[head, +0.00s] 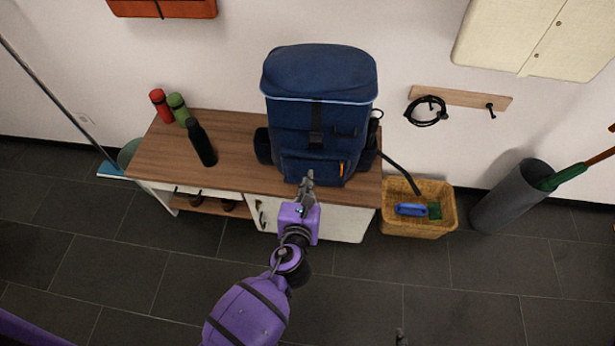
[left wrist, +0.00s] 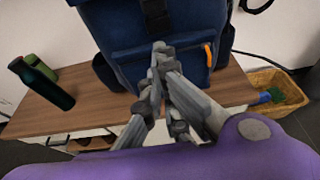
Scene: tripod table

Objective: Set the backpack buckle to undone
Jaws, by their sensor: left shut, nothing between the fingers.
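The dark blue backpack (head: 318,110) stands upright on the wooden bench top. A black strap runs down the middle of its front, with a dark buckle (head: 316,138) on it. The buckle is too small and dark to tell whether it is fastened. In the left wrist view the strap (left wrist: 156,14) shows at the top, above the front pocket (left wrist: 165,62). My left gripper (head: 308,176) is shut and empty, in front of the lower pocket and below the buckle. It also shows shut in the left wrist view (left wrist: 160,50). A small grey tip at the head view's bottom edge may be my right gripper (head: 401,338).
The wooden bench (head: 232,165) bears a dark bottle (head: 202,145), a green flask (head: 178,108) and a red flask (head: 159,105) left of the backpack. A wicker basket (head: 420,222) and a grey bin (head: 512,196) stand to the right. The tiled floor in front is clear.

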